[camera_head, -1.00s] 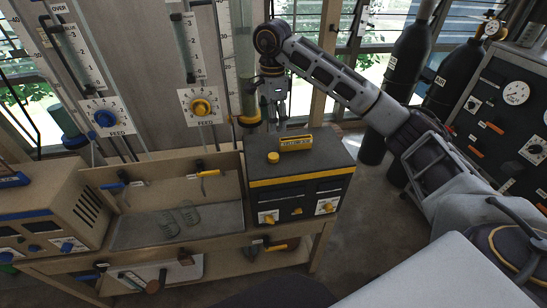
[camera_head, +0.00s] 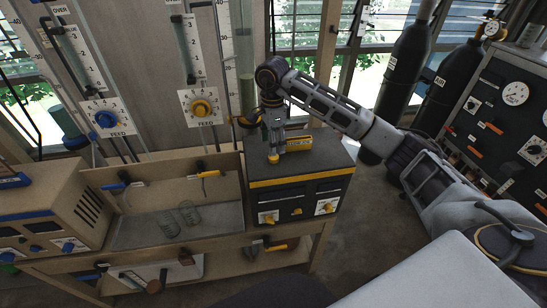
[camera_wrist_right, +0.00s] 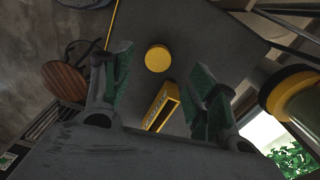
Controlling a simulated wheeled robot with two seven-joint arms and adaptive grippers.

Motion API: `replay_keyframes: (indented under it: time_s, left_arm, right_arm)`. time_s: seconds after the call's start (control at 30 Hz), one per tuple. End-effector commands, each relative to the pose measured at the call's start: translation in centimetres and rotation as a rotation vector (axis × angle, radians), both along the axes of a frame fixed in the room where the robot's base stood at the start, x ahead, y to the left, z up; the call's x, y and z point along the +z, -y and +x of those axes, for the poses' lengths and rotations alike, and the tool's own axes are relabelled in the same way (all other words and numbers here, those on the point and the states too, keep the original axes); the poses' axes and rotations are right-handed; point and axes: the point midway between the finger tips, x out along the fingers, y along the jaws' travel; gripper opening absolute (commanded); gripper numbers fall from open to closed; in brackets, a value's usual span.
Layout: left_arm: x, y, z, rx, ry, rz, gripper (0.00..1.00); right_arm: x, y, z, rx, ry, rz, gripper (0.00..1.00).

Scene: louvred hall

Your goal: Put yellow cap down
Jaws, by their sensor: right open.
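The yellow cap (camera_head: 273,159) is a small round disc lying on the dark top of the yellow-banded box (camera_head: 327,160). In the right wrist view the cap (camera_wrist_right: 158,58) shows as a flat yellow circle between the green-padded fingers, with clear space on both sides. My right gripper (camera_head: 275,150) is open and empty, pointing down over the box top close to the cap. It partly covers the cap in the head view. My left gripper is not in view.
A yellow labelled block (camera_head: 298,144) lies on the box top beside the cap. A glass tube with a yellow collar (camera_head: 246,121) stands just behind the box. To the left is an open tray (camera_head: 135,234) with wire coils. Dark gas cylinders (camera_head: 408,62) stand at right.

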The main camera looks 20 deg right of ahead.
Motion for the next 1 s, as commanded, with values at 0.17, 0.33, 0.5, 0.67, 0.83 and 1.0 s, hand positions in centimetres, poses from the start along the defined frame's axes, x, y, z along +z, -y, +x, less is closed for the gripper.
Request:
replay_keyframes:
  time_s: [0.17,0.33,0.5,0.67,0.83,1.0]
  left_arm:
    - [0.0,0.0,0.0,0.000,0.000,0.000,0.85]
    - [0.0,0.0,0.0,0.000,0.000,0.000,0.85]
    - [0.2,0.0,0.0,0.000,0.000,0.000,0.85]
    - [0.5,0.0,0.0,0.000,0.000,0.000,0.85]
    - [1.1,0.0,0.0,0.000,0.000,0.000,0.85]
    - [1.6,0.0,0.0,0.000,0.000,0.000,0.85]
  right_arm:
    - [-0.2,0.0,0.0,0.000,0.000,0.000,0.59]
    - [-0.2,0.0,0.0,0.000,0.000,0.000,0.59]
    - [-0.5,0.0,-0.1,0.000,-0.002,0.000,0.59]
    - [-1.3,0.0,-0.1,0.000,-0.002,-0.001,0.59]
    - [-2.6,-0.1,-0.2,0.001,-0.003,0.000,0.59]
    - [-4.2,-0.1,-0.3,0.000,-0.003,0.001,0.59]
